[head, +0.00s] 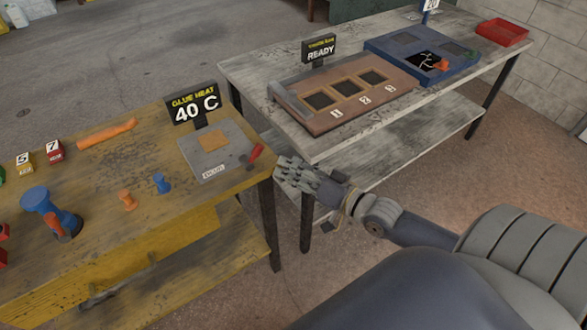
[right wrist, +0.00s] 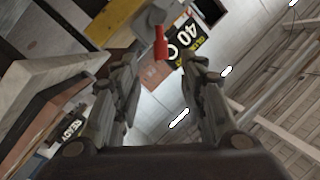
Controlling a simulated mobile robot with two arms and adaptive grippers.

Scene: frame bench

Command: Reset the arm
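My right gripper (head: 283,169) reaches in from the right, at the right edge of the yellow workbench (head: 110,140). It is just right of and below the red lever (head: 256,152) of a grey plate (head: 200,160), and I see no contact. In the right wrist view its two fingers (right wrist: 160,68) stand apart with nothing between them. The red lever (right wrist: 161,44) and the "GLUE HEAT 40 C" sign (right wrist: 190,38) show beyond the fingertips. My left gripper is not in view.
The bench holds a blue clamp-like piece (head: 48,208), small orange (head: 127,200) and blue (head: 161,184) pegs, an orange rod (head: 107,133) and numbered blocks (head: 54,151). A grey table behind carries a brown numbered frame (head: 318,117), a blue tray (head: 385,45) and a red bin (head: 502,32).

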